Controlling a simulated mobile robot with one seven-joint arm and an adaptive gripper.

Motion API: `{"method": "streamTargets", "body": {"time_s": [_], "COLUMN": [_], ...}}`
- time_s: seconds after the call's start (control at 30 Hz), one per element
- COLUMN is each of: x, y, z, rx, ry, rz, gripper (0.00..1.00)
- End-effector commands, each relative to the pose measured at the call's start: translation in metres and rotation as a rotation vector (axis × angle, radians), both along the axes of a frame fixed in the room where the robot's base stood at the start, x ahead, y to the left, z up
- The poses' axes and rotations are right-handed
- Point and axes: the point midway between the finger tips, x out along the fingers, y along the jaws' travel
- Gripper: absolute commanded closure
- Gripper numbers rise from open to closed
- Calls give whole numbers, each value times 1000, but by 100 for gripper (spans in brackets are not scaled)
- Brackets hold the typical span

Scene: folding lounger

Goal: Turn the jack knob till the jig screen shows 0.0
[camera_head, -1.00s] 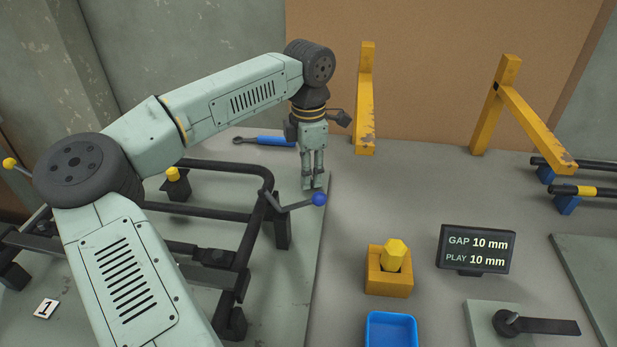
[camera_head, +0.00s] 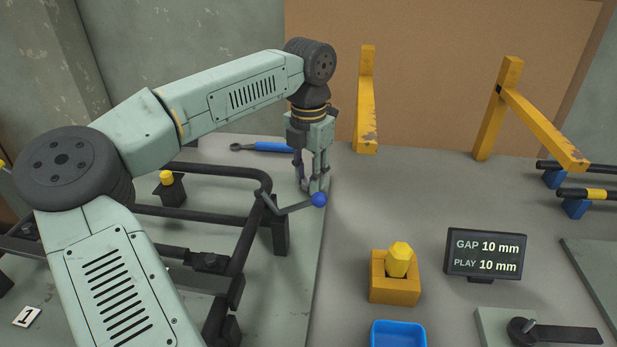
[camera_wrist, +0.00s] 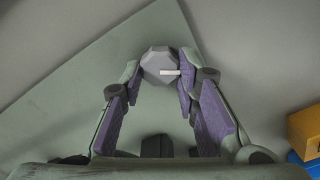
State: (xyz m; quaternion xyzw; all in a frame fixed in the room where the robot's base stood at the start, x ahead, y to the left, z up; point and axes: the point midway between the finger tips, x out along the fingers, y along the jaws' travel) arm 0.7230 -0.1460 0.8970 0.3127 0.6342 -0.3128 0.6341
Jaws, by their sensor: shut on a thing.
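The jig screen (camera_head: 484,257) stands at the right in the head view and reads GAP 10 mm and PLAY 10 mm. My gripper (camera_head: 313,187) points down over the right edge of the pale green plate. In the wrist view its two purple-padded fingers (camera_wrist: 160,70) are shut on a grey faceted knob (camera_wrist: 157,58), which I take for the jack knob. A short white mark on the knob points right, toward one finger. In the head view the fingers largely hide the knob.
A bent rod with a blue ball (camera_head: 319,200) sits just in front of my gripper. The dark tubular frame (camera_head: 215,215) lies left. A yellow hexagonal piece (camera_head: 398,258) in an orange holder and a blue tray (camera_head: 398,324) are front right. A blue-handled wrench (camera_head: 270,147) lies behind.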

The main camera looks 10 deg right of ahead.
Motion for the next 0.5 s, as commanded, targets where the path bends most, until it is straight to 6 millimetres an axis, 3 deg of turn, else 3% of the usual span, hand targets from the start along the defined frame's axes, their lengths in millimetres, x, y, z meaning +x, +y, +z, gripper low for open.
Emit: {"method": "streamTargets", "body": {"time_s": [0.43,0.47,0.5], "x": [0,0,0], "y": [0,0,0], "z": [0,0,0], "rx": [0,0,0], "ry": [0,0,0], "rz": [10,10,10], "gripper": [99,70,67]}}
